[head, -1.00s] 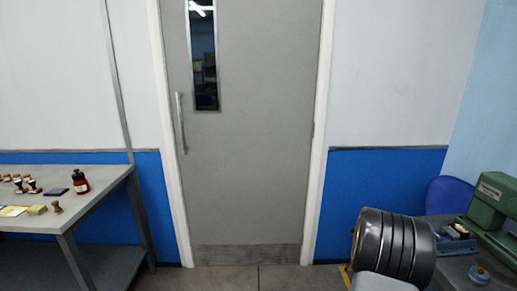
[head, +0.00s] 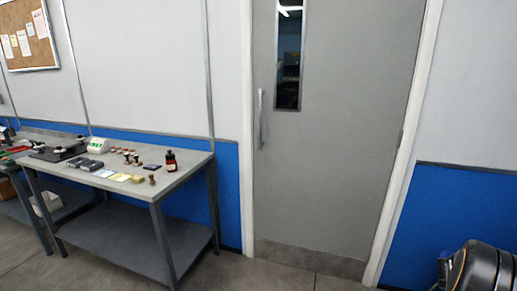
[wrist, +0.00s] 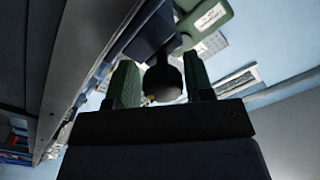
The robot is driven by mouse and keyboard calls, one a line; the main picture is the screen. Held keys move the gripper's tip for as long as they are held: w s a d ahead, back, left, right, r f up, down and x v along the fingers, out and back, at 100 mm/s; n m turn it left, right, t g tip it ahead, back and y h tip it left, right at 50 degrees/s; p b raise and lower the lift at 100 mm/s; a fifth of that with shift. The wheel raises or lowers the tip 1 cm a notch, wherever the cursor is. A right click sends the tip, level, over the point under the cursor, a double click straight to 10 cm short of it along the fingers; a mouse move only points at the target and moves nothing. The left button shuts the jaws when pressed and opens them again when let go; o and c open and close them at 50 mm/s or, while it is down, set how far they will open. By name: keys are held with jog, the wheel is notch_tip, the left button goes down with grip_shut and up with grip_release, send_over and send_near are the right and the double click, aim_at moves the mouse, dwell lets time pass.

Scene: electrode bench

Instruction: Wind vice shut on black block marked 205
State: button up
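My gripper (wrist: 162,92) shows in the wrist view with its two green-faced fingers apart. A dark rounded thing (wrist: 163,80) shows between the fingers; it looks like something beyond them, but I cannot tell its distance. I cannot make out a vice or a block marked 205 in either view. Small dark blocks (head: 92,165) lie on the bench in the head view, too small to read any marking.
A grey workbench (head: 190,178) at left carries stamps (head: 130,157), a dark red bottle (head: 171,161) and a yellowish block (head: 138,179). A closed grey door (head: 345,150) stands in the middle. A green machine (wrist: 208,18) shows in the wrist view. Floor before the door is clear.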

jog(key=shift+o, duration=0.7)
jog(key=shift+w+r, duration=0.1)
jog(key=v, duration=0.7)
